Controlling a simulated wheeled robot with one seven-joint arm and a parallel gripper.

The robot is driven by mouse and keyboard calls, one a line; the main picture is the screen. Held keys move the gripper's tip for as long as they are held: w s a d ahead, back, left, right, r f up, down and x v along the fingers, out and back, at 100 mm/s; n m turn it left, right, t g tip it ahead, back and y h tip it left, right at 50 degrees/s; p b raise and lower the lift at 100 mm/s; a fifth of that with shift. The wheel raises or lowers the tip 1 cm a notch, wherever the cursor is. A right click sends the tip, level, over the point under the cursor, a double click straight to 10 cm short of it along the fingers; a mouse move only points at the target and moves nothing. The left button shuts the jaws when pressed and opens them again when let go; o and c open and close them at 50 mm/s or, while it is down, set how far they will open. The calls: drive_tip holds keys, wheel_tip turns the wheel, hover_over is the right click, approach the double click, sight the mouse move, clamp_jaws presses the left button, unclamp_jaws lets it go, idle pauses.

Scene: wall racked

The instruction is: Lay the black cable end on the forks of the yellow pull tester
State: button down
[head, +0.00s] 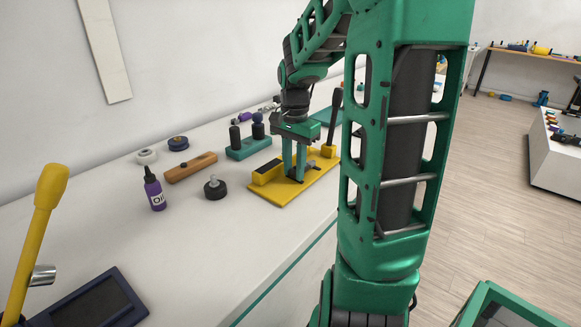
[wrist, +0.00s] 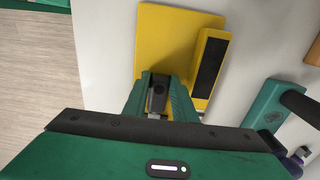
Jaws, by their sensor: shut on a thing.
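The yellow pull tester (head: 278,198) lies on the white bench, a flat yellow plate with a raised, black-topped block (head: 266,172) on its left and a dark upright lever at its right end. The plate also shows in the wrist view (wrist: 165,38), with the block (wrist: 208,65) at right. My gripper (head: 294,178) points down over the plate, close beside the block. In the wrist view its green fingers are shut on a dark piece, the black cable end (wrist: 157,97). I cannot make out the forks, or whether the cable end touches them.
A green holder (head: 250,148) with dark-topped tools stands behind the tester. A wooden-handled item (head: 191,167), a purple oil bottle (head: 154,190) and a black round knob (head: 215,189) stand to the left. The bench front is clear there.

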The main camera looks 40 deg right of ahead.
drive_tip(key=shift+f, duration=0.15)
drive_tip(key=c, duration=1.4)
unclamp_jaws()
wheel_tip(320, 180, up, 11)
drive_tip(key=shift+f, duration=0.1)
